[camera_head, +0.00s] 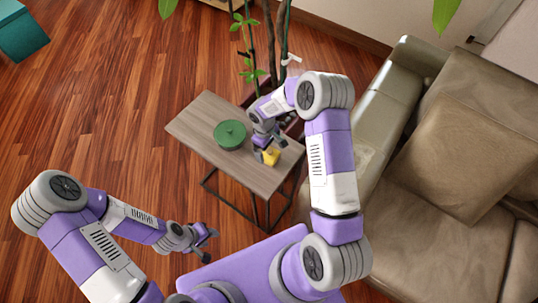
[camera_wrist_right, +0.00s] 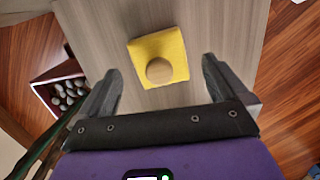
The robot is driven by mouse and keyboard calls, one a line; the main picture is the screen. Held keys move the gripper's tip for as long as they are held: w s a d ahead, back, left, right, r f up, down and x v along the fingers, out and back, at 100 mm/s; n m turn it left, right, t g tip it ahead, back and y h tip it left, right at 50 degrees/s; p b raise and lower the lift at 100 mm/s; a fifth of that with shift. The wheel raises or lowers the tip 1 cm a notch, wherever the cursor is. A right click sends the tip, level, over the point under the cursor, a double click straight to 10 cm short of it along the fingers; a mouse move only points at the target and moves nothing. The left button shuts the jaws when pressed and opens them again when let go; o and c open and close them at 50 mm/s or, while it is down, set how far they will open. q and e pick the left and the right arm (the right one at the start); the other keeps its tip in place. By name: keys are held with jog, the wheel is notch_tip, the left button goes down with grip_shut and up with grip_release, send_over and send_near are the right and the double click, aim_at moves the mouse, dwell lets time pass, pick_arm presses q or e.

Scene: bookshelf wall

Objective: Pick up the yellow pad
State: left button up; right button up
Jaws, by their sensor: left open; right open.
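The yellow pad (camera_head: 270,156) lies on the small wooden side table (camera_head: 195,117), near its right end. In the right wrist view the pad (camera_wrist_right: 172,45) is a flat yellow square with a round tan knob or disc (camera_wrist_right: 159,70) on it. My right gripper (camera_head: 269,143) is just above the pad and partly hides it in the head view. In the wrist view the right gripper's fingers (camera_wrist_right: 160,85) are spread apart, empty, with the pad ahead and between them. My left gripper (camera_head: 208,243) is open and empty, low over the floor at the lower left.
A round green lidded dish (camera_head: 230,134) sits on the table left of the pad. A potted plant (camera_head: 262,70) stands behind the table, and its pebble-filled pot (camera_wrist_right: 68,92) shows in the wrist view. A brown sofa (camera_head: 440,180) is at right.

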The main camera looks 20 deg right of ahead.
aim_at(269, 149)
jog(key=f, duration=0.3)
jog(key=shift+s+d+f+b, duration=0.15)
jog(key=shift+s+f+b, duration=0.1)
jog(key=shift+b, duration=0.1)
jog(key=shift+r, duration=0.1)
jog(key=c, duration=1)
jog(key=shift+c, duration=0.2)
notch_tip(269, 149, up, 10)
jog(key=shift+r+p, duration=0.1)
jog(key=shift+p, duration=1.15)
